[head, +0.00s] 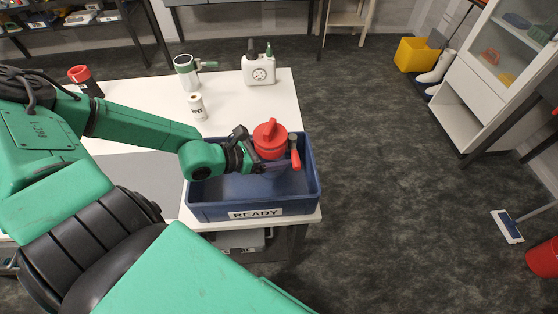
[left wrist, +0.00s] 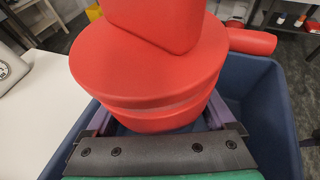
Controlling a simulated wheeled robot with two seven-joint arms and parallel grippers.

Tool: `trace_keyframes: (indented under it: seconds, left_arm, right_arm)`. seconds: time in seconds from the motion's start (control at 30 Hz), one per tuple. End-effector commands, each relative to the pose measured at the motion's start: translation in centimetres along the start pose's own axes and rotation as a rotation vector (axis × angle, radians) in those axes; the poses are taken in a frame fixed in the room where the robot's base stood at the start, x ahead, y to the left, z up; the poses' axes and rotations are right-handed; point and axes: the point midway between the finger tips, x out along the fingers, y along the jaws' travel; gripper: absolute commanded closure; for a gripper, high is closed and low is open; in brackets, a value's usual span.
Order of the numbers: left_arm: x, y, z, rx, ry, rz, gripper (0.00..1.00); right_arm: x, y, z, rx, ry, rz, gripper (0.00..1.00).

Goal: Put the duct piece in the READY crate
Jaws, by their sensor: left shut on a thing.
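The duct piece (head: 269,139) is a round red body with a raised block on top and a short red pipe at its side. My left gripper (head: 268,166) is shut on it, and it fills the left wrist view (left wrist: 150,85) between the fingers. The piece is upright over the back right part of the blue READY crate (head: 300,206). The crate's wall also shows in the left wrist view (left wrist: 262,105). The underside of the piece is hidden, so I cannot tell whether it touches the crate floor. My right gripper is not in view.
The crate stands at the right front of the white table (head: 230,112). Behind it are a small white roll (head: 197,106), a white and green canister (head: 187,73) and a white jug (head: 258,70). A red and black container (head: 86,80) stands far left. The visible crate floor is empty.

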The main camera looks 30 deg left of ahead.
Motion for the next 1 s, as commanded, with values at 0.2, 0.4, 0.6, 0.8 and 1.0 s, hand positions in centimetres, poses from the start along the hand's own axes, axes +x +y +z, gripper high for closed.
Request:
trace_keyframes:
  seconds: [0.2, 0.4, 0.6, 0.8, 1.0]
  left_arm:
    - [1.4, 0.0, -3.2, -0.003, -0.004, 0.001, 0.83]
    - [1.8, 0.0, -4.3, 0.0, -0.002, 0.001, 0.83]
    - [1.9, 0.0, -4.5, 0.001, -0.002, 0.001, 0.83]
    - [1.9, 0.0, -4.6, 0.0, 0.0, 0.001, 0.0]
    - [1.8, 0.0, -4.2, 0.0, 0.0, 0.001, 0.0]
  right_arm:
    - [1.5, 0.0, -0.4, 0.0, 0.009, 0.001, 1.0]
    - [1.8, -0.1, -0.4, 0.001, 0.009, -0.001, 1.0]
    - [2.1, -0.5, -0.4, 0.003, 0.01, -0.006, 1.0]
    - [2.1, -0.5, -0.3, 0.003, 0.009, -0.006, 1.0]
    - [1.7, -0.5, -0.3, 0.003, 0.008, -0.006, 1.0]
